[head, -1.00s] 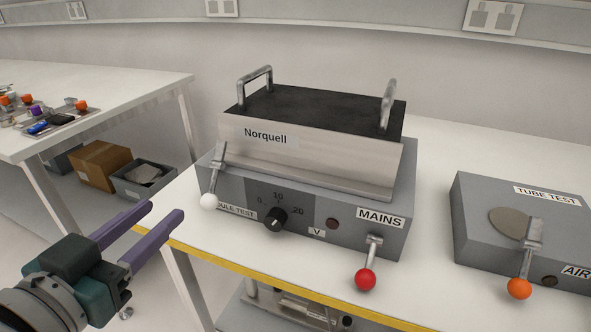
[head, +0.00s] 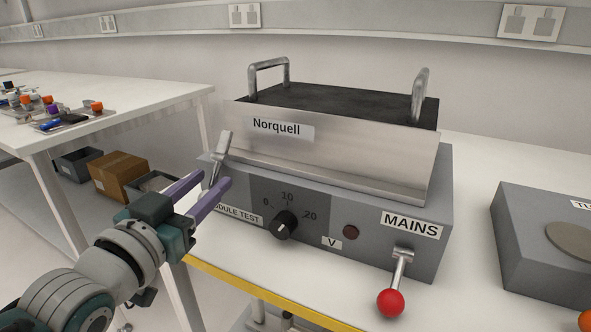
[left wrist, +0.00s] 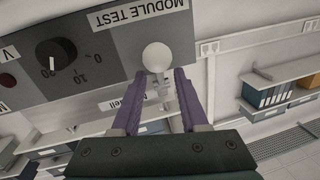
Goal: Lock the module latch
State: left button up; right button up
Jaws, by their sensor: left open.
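The module latch (head: 223,150) is a metal lever at the left front corner of the grey MODULE TEST base (head: 364,225). Its white ball knob (left wrist: 157,56) shows in the left wrist view, just beyond and between my fingertips; in the head view the fingers hide it. A silver module (head: 340,155) labelled Norquell, with a black top and two handles, sits on the base. My left gripper (head: 214,179) is open, with purple fingers either side of the lever's lower end. I cannot tell whether they touch it. My right gripper is not in view.
The base has a black dial (head: 284,225) and a MAINS lever with a red ball (head: 390,303). A grey TUBE TEST box (head: 540,250) stands at the right. The bench has a yellow front edge (head: 270,291). Another table (head: 120,105) with small parts is at the left.

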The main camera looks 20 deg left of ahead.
pick_arm(q)
jog(key=shift+w, duration=0.2)
grip_shut()
dwell(1.4)
